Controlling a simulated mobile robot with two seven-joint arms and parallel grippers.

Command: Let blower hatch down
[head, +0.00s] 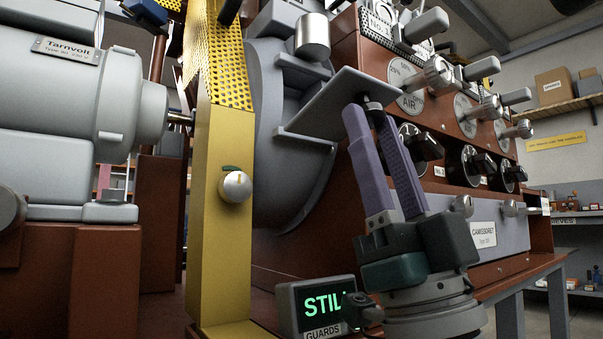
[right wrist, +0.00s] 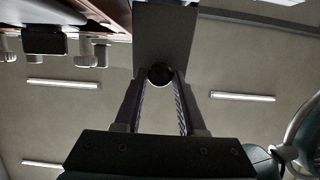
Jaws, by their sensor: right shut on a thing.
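The blower hatch (head: 335,103) is a flat grey plate on the front of the round grey blower housing (head: 270,120). It stands out from the housing, tilted, in the middle of the head view. My right gripper (head: 366,106) reaches up from below with its purple fingers shut on the small dark knob at the hatch's outer end. In the right wrist view the round black knob (right wrist: 160,75) sits between the fingertips, with the hatch plate (right wrist: 165,35) beyond it. My left gripper is not in view.
Right of the hatch is a red-brown roaster panel (head: 375,60) with dials, black knobs and projecting handles. A yellow guard post (head: 222,200) stands to the left. A small display (head: 318,305) with green letters, partly covered by my right gripper, sits below.

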